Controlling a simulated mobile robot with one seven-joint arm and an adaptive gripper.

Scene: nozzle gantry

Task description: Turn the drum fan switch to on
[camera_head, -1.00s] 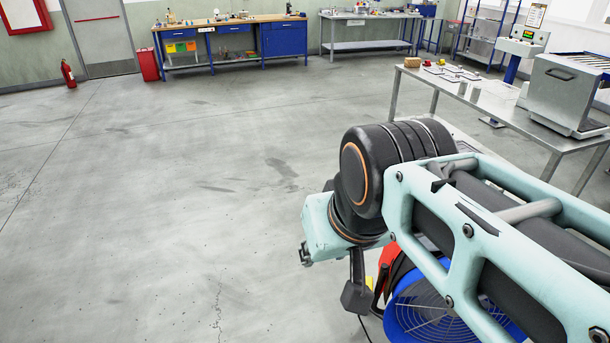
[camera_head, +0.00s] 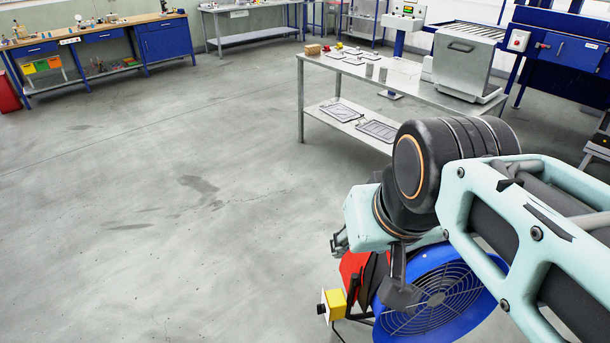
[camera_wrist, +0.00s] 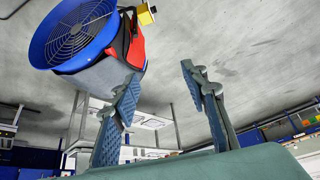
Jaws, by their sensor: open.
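The drum fan (camera_head: 432,298) stands on the floor at the lower right of the head view, with a blue ring and dark grille, partly hidden by my arm. A yellow switch box (camera_head: 336,303) with a small dark knob sits at its left side, beside a red part. In the wrist view the fan (camera_wrist: 72,38) is at the upper left, and the yellow box (camera_wrist: 146,14) is at the top, partly cut off. My gripper (camera_wrist: 162,75) is open and empty, apart from the fan and box. The switch's setting is too small to tell.
A metal table (camera_head: 430,92) with small items and trays on its lower shelf stands beyond my arm. A blue workbench (camera_head: 100,38) is at the back left. A dark cable runs on the floor near the fan. The floor at left and centre is clear.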

